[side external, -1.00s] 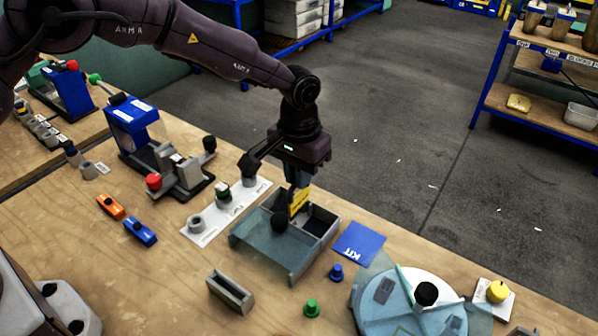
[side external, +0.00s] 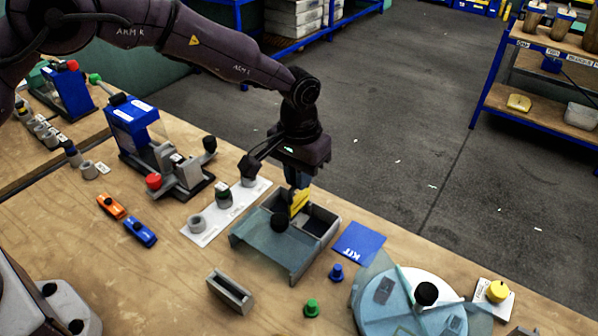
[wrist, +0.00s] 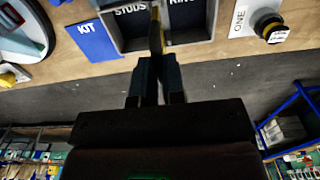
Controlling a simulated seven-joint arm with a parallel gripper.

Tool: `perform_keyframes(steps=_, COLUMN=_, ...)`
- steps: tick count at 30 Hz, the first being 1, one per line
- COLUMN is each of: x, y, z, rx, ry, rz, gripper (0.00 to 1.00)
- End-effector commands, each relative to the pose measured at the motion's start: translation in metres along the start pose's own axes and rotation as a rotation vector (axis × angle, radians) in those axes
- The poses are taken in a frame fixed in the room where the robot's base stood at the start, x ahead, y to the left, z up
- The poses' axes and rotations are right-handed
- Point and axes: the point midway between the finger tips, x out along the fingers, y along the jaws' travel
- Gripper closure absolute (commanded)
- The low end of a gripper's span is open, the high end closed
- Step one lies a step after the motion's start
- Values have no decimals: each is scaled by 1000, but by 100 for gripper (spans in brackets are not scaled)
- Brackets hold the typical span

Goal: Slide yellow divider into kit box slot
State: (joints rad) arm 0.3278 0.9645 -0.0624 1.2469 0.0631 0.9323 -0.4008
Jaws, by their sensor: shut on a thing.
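The yellow divider (side external: 299,201) is upright between the fingers of my gripper (side external: 298,186), over the grey kit box (side external: 301,268). My gripper is shut on the divider, and the fingers point down. In the wrist view the divider (wrist: 156,32) shows edge-on, in line with the wall between the compartments marked STUDS and RINGS. Its lower edge is at or inside the box, and how deep it sits in the slot is hidden.
A blue KIT card (side external: 359,244) lies right of the box. A white strip with grey parts (side external: 222,213) lies to the left. A grey slotted holder (side external: 230,291), a green knob (side external: 312,308) and a blue knob (side external: 336,272) stand in front. A round turntable (side external: 405,300) is at right.

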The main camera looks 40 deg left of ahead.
Motion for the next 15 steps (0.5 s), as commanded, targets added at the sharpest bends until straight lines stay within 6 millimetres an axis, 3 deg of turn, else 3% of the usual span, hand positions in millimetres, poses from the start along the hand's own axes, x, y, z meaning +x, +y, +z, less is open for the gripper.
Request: perform_keyframes(steps=15, x=13, y=0, z=0, rx=0, ry=1, rz=0, gripper=100)
